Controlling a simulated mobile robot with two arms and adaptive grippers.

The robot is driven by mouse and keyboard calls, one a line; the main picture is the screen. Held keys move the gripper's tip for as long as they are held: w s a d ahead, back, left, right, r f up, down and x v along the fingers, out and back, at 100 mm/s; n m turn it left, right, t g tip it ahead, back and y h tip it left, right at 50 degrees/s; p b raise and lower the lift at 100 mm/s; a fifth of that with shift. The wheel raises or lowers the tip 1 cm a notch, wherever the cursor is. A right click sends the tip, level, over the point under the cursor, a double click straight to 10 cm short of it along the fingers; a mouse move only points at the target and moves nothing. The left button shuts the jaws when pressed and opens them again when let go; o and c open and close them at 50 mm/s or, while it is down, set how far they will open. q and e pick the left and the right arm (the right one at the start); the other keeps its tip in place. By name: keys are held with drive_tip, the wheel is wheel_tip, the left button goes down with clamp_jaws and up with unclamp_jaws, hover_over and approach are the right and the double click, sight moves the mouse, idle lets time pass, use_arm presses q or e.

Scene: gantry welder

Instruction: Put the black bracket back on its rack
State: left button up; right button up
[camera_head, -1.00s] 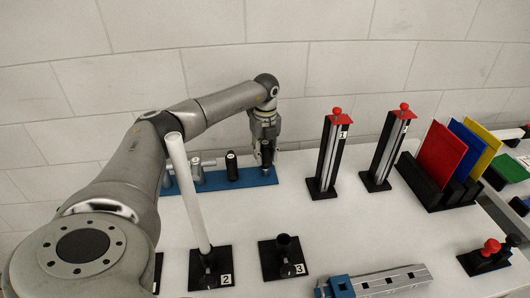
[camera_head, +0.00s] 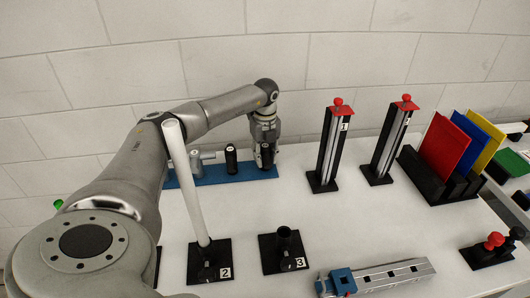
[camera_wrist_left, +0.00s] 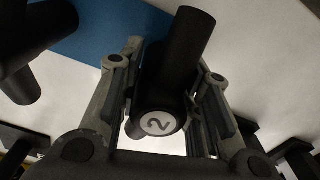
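The black bracket (camera_wrist_left: 172,75) is a dark cylinder with a white label reading 2 on its end. In the left wrist view it lies between the two fingers of my left gripper (camera_wrist_left: 165,85); whether the pads press on it is unclear. In the head view the bracket (camera_head: 267,155) hangs below my left gripper (camera_head: 266,146) at the right end of the blue rack (camera_head: 215,180). Whether it rests on the rack cannot be told. Another black bracket (camera_head: 231,159) stands beside it, to the left, on the rack. My right gripper is out of view.
Grey brackets (camera_head: 196,163) stand further left on the rack. Red-topped stands (camera_head: 331,150) and colored panels (camera_head: 447,152) are to the right.

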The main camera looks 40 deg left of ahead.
use_arm(q)
drive_tip(key=o, duration=0.5)
wheel_tip(320, 180, up, 12)
drive_tip(key=shift+r, duration=0.1)
idle(0.4)
